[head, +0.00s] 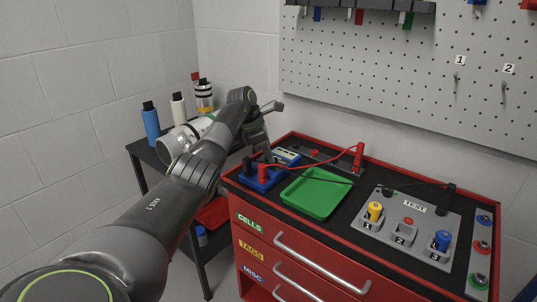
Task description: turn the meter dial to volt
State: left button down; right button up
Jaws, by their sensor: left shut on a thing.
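The blue meter (278,174) lies at the left end of the red cart's top, with a pale display on its far part. A red lead and a black lead run from its near end. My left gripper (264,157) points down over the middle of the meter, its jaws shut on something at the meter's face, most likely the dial. The dial and its marks are hidden behind the gripper, so its setting cannot be read. My right gripper is not in view.
A green tray (318,193) sits right of the meter. A grey TEST panel (405,225) with yellow and blue knobs stands further right. A red probe (359,155) stands at the back. Bottles, one a blue bottle (151,124), stand on a dark side table.

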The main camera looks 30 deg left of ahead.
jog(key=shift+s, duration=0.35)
pick_arm(q)
jog(key=c, duration=1.4)
grip_release()
jog(key=shift+c, duration=0.2)
jog(key=shift+r, duration=0.2)
jog(key=v, duration=1.7)
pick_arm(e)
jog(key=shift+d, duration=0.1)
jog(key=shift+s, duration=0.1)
